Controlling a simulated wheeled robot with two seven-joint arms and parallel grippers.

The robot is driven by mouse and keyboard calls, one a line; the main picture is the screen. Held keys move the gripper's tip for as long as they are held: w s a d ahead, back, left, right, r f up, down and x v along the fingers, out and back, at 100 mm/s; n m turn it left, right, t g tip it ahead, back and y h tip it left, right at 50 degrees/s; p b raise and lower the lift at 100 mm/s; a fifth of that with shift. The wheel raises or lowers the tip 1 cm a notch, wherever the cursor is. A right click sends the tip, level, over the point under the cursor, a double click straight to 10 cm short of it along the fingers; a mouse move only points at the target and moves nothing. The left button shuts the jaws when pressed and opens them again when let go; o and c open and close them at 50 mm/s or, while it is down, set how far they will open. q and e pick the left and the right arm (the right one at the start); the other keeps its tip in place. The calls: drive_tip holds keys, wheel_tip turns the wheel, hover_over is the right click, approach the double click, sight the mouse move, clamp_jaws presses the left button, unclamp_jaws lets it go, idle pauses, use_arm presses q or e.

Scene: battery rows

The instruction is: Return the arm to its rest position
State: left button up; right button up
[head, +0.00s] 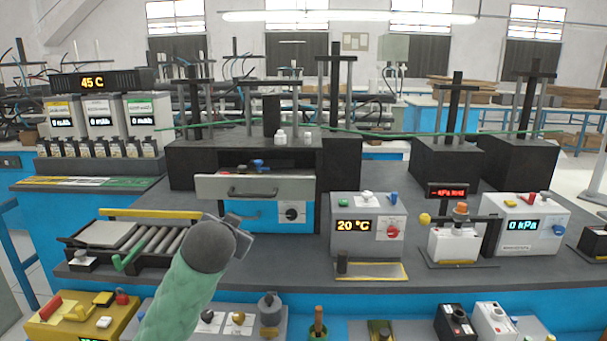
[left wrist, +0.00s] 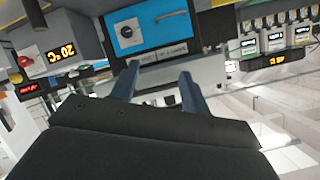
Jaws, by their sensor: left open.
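My left arm (head: 185,295), with a green sleeve and a dark grey wrist, reaches up from the bottom of the head view. My left gripper (head: 243,232) is at its end, in front of the blue-fronted unit and below its drawer in the picture. In the left wrist view the two fingers of the left gripper (left wrist: 158,82) stand apart, with nothing held between them. The drawer (head: 255,187) is pulled out and holds small items, one of them blue. My right gripper is not in view.
A roller tray (head: 150,243) lies left of my wrist. A 20 °C box (head: 368,222) stands to the right, with a yellow-edged plate (head: 372,271) before it. Several devices line the front, including a yellow box (head: 75,318). The grey bench top (head: 290,265) is bare just right of my gripper.

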use_arm(q)
drive_tip(key=s+d+f+n+g+h+p, duration=0.1)
drive_tip(key=s+f+g, duration=0.4)
drive_tip(key=s+f, duration=1.15)
drive_tip(key=s+d+f+n+g+h+p, duration=0.15)
drive_tip(key=s+f+g, duration=0.25)
drive_tip(key=s+f, duration=1.3)
drive_tip(key=s+f+g, duration=0.2)
drive_tip(key=s+f, duration=0.7)
drive_tip(key=shift+f, duration=0.15)
drive_tip(key=shift+a+n, duration=0.1)
drive_tip(key=shift+n, duration=0.25)
drive_tip(key=shift+w, duration=0.1)
